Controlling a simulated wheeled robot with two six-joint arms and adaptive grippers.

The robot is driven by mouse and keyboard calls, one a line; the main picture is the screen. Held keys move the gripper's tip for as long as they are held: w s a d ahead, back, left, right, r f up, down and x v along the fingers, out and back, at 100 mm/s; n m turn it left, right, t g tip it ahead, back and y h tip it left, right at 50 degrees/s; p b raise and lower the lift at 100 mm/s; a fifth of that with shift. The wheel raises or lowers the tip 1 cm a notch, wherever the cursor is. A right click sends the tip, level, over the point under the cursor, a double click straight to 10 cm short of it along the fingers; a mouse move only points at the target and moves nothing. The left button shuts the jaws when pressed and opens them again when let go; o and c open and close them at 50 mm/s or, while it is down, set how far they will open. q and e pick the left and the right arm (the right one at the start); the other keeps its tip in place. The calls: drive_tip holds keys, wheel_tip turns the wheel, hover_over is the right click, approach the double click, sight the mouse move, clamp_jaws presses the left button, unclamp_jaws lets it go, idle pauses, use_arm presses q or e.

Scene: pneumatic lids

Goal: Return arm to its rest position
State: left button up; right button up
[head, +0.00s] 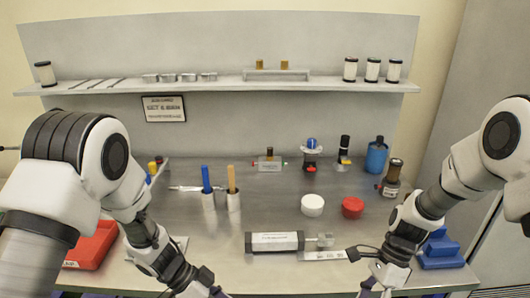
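My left arm comes in from the left, and its gripper (208,291) is at the bottom edge, over the front of the bench. Its fingertips are cut off by the frame, so I cannot tell whether it is open. My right gripper (375,288) is low at the front right, below the small metal plate (323,255). Its fingers look apart with nothing seen between them; the tips are partly cut off. A white round lid (312,205) and a red round lid (352,207) lie on the bench, away from both grippers.
A pneumatic cylinder (275,242) lies at front centre. Blue (206,180) and orange-handled (232,180) tools stand in white holders. Valves and a blue bottle (377,155) stand behind. A shelf (230,87) spans the back.

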use_arm(q)
drive_tip(key=s+a+f+n+t, duration=0.2)
drive_tip(key=s+a+f+n, duration=0.1)
drive_tip(key=s+f+n, duration=0.85)
use_arm(e)
drive_tip(key=s+d+f+n+h, duration=0.15)
drive_tip(key=s+f+n, duration=0.35)
drive_tip(key=s+f, duration=0.65)
drive_tip(key=s+d+f+n+h, duration=0.1)
drive_tip(key=s+f+n+h, duration=0.2)
drive_tip(key=s+f+n, duration=0.75)
use_arm(q)
drive_tip(key=s+a+f+n+y, duration=0.3)
drive_tip(key=s+a+f+y, duration=0.2)
drive_tip(key=a, duration=0.8)
drive_tip(key=s+y, duration=0.3)
drive_tip(key=s, duration=0.1)
drive_tip(key=shift+a+n+b, duration=0.15)
drive_tip(key=shift+n+b, duration=0.2)
drive_tip(key=shift+b, duration=0.05)
use_arm(e)
drive_tip(key=r+t, duration=0.1)
drive_tip(key=w+r+n+t, duration=0.1)
drive_tip(key=w+n+t, duration=0.1)
drive_tip(key=t, duration=0.1)
drive_tip(key=shift+w+a+r+y, duration=0.15)
drive_tip(key=shift+w+r+y, duration=0.1)
drive_tip(key=shift+r, duration=0.15)
drive_tip(key=shift+s, duration=0.1)
